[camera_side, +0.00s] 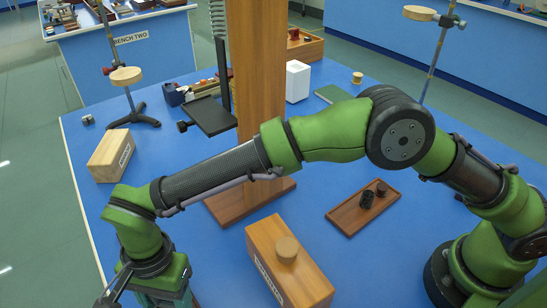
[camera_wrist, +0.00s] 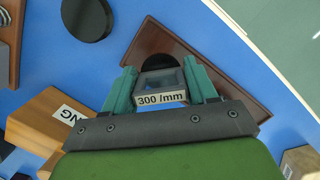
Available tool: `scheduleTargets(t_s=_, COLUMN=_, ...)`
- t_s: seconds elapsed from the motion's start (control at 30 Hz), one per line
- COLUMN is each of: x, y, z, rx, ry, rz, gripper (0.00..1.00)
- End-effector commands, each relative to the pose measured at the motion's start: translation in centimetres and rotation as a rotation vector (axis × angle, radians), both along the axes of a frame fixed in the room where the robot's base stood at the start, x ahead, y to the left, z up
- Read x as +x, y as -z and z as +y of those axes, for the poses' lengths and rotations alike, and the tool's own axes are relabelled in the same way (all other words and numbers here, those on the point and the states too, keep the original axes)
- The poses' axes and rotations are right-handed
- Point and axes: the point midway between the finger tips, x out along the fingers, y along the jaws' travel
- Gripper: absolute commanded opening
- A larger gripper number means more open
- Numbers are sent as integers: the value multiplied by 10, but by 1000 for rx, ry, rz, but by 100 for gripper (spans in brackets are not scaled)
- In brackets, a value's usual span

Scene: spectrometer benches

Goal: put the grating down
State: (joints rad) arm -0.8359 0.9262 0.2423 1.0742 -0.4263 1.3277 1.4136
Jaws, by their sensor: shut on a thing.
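The grating (camera_wrist: 162,82), a small dark-framed window with a "300 /mm" label, is between the teal fingers of my gripper (camera_wrist: 160,74) in the wrist view. My gripper is shut on it. Beyond it lies a brown wooden board or tray (camera_wrist: 228,72), with a black rounded thing partly hidden behind the grating. I cannot tell whether the grating touches the board. In the side view my wrist is at the lower left; the fingertips and the grating are not visible there.
A wooden box (camera_wrist: 42,122) with a partly read label is at the left of the wrist view, near a black disc (camera_wrist: 88,18). In the side view stand a knobbed box (camera_side: 300,277), a small tray (camera_side: 341,214), a wooden column (camera_side: 255,80) and another labelled box (camera_side: 106,158).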

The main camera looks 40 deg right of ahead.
Motion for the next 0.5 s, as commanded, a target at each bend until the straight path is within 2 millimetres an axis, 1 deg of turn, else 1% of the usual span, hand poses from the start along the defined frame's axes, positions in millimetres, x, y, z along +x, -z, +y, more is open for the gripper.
scheduleTargets(t_s=0.07, x=0, y=7, z=0, rx=-1, ry=0, rz=1, gripper=25)
scheduleTargets(t_s=0.23, x=0, y=31, z=-1, rx=-3, ry=0, rz=3, gripper=25)
scheduleTargets(t_s=0.3, x=0, y=37, z=-1, rx=-2, ry=1, rz=2, gripper=25)
scheduleTargets(t_s=0.5, x=0, y=37, z=0, rx=1, ry=0, rz=-1, gripper=25)
